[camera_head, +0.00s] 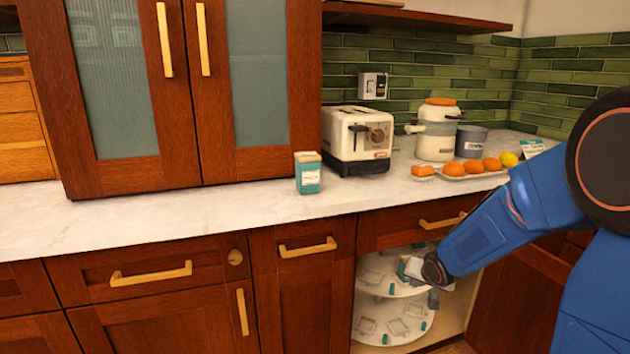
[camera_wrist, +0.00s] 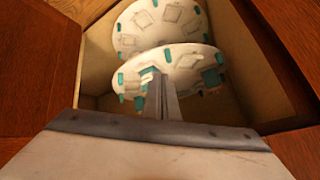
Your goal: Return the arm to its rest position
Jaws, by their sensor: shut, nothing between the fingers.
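My arm is blue with black joints and reaches in from the right of the head view. My gripper (camera_head: 433,299) is at the open corner cabinet, just below the counter. In the wrist view my gripper (camera_wrist: 157,82) is shut and empty, its fingers together and pointing toward the round shelves. The upper round shelf (camera_head: 372,284) and lower round shelf (camera_head: 400,341) are pale, with teal and whitish items on them. The wrist view shows both shelves (camera_wrist: 184,66) inside the cabinet. I cannot tell whether the fingertips touch a shelf.
The cabinet's wooden sides (camera_wrist: 40,60) flank the gripper closely. Above, the counter (camera_head: 150,220) holds a teal-and-cream carton (camera_head: 308,175), a toaster (camera_head: 355,140), a cooker (camera_head: 437,135), a grey pot (camera_head: 471,142) and several orange fruits (camera_head: 454,169). The counter's left part is clear.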

